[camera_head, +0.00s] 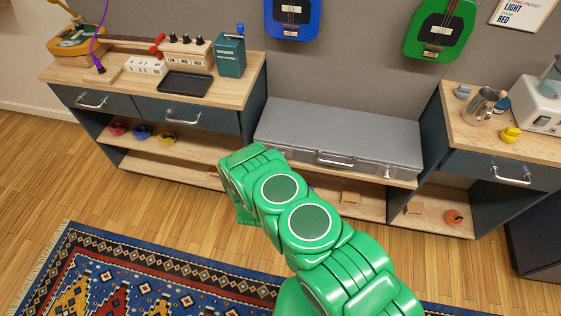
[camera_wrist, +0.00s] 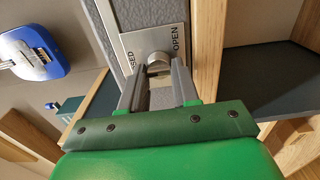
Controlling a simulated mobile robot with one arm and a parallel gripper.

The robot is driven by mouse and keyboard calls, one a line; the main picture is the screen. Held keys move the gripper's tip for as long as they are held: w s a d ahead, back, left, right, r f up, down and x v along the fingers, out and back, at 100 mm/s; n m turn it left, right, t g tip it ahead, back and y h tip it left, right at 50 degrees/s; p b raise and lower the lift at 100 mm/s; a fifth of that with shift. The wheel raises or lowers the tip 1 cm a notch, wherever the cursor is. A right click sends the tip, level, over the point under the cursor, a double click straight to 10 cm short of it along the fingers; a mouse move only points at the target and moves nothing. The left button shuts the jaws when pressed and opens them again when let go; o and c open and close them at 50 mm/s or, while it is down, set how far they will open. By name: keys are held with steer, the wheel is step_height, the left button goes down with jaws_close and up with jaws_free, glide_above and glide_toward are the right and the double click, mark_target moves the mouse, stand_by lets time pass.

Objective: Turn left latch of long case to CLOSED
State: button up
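The long case (camera_head: 340,132) is grey and lies shut on the low middle bench. Its front handle (camera_head: 335,158) and right latch (camera_head: 387,174) show in the head view. My arm covers the left latch there. In the wrist view the left latch is a round metal knob (camera_wrist: 158,62) on a plate (camera_wrist: 143,40) marked OPEN on the right and partly visible "...SED" on the left. My gripper (camera_wrist: 158,72) has its fingers apart, one on each side of the knob, at its near edge. I cannot tell whether they touch it.
A patterned rug (camera_head: 150,275) lies on the floor in front.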

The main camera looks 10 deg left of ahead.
steer(key=o, duration=0.4)
steer(key=s, duration=0.7)
steer(key=shift+s, duration=0.4)
stand_by(0.3)
